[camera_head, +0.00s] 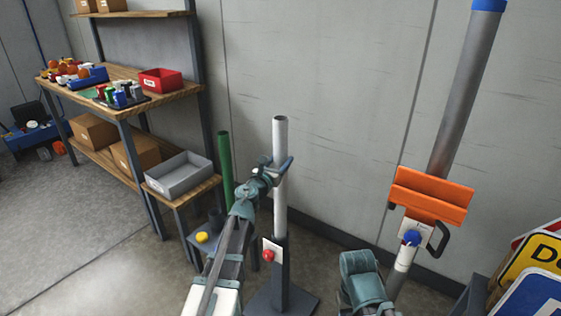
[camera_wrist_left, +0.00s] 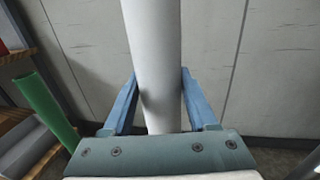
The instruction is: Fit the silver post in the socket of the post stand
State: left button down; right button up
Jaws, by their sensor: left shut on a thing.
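The silver post (camera_head: 280,205), pale and tube-shaped, stands about upright in the middle of the head view. My left gripper (camera_head: 283,166) is shut around its upper part. In the left wrist view, the post (camera_wrist_left: 153,50) runs between the two blue fingers of the left gripper (camera_wrist_left: 160,78). The post stand (camera_head: 299,301) is a dark floor plate with a dark upright socket (camera_head: 281,262). The post's lower end meets the socket top and appears to be in it; how deep is hidden. A red knob (camera_head: 268,255) on a white plate is at the socket. My right gripper is out of view.
A green post (camera_head: 225,165) stands behind my left arm, near a yellow knob (camera_head: 201,237). A grey bin (camera_head: 180,175) and workbench (camera_head: 160,97) are left. A tall grey post (camera_head: 465,90) with an orange clamp (camera_head: 430,196) and road signs (camera_head: 530,292) are right.

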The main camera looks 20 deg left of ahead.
pick_arm(q)
jog(key=shift+f, duration=0.2)
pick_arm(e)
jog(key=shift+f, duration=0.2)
pick_arm(q)
jog(key=shift+c, duration=0.5)
grip_release()
